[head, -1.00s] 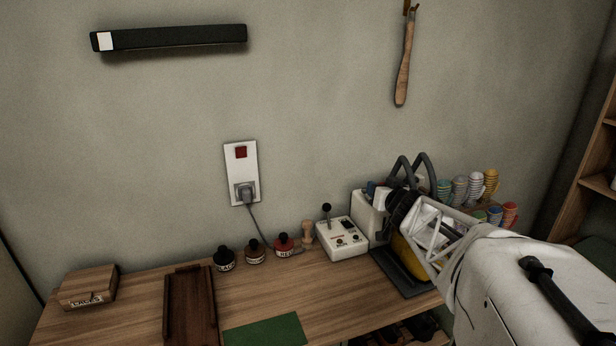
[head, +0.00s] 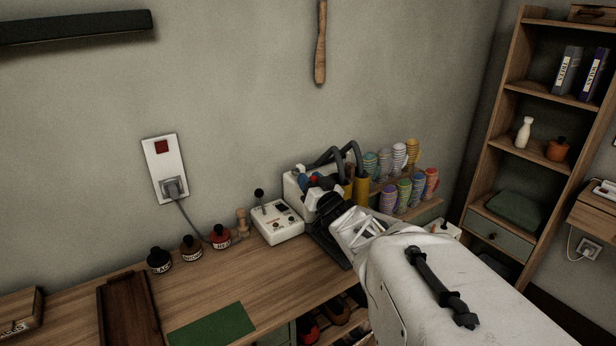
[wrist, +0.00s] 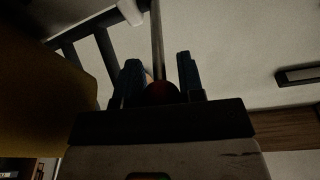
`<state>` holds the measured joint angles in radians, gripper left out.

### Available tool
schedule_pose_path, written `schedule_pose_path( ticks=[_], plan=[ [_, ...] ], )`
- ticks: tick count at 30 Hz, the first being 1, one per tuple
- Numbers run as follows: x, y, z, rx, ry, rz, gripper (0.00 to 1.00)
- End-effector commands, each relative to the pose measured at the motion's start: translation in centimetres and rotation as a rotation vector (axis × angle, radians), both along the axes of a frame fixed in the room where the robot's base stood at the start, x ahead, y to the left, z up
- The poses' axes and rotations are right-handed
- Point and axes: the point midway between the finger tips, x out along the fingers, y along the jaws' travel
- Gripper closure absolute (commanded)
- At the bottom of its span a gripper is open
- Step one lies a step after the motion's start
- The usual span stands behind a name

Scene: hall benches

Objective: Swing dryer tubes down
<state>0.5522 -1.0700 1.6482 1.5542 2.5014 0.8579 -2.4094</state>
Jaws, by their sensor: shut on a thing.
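The dryer is a white box (head: 296,190) on the bench, with two dark grey tubes (head: 340,152) arching up and over to the right. Yellow upright pieces (head: 361,190) show below the tube ends. My gripper (head: 328,203) is in front of the dryer, low and close to it. In that view two dark tubes (wrist: 90,55) are at upper left. My gripper hides part of the dryer's front.
A white control box (head: 278,222) with a black-knobbed lever stands left of the dryer. Ink bottles (head: 191,248) and a wooden stamp (head: 241,220) are farther left. Coloured spools (head: 404,185) sit on a rack at right.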

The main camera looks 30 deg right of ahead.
Motion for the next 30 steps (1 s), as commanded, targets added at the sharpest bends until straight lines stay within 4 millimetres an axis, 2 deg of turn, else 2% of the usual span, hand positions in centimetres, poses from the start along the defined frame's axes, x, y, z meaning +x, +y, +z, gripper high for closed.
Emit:
schedule_pose_path(
  ticks=[15,30],
  plan=[
    [-0.2,-0.1,-2.0,0.001,-0.199,-0.001,1.00],
    [-0.2,0.0,-2.4,0.002,-0.233,-0.001,1.00]
  ],
)
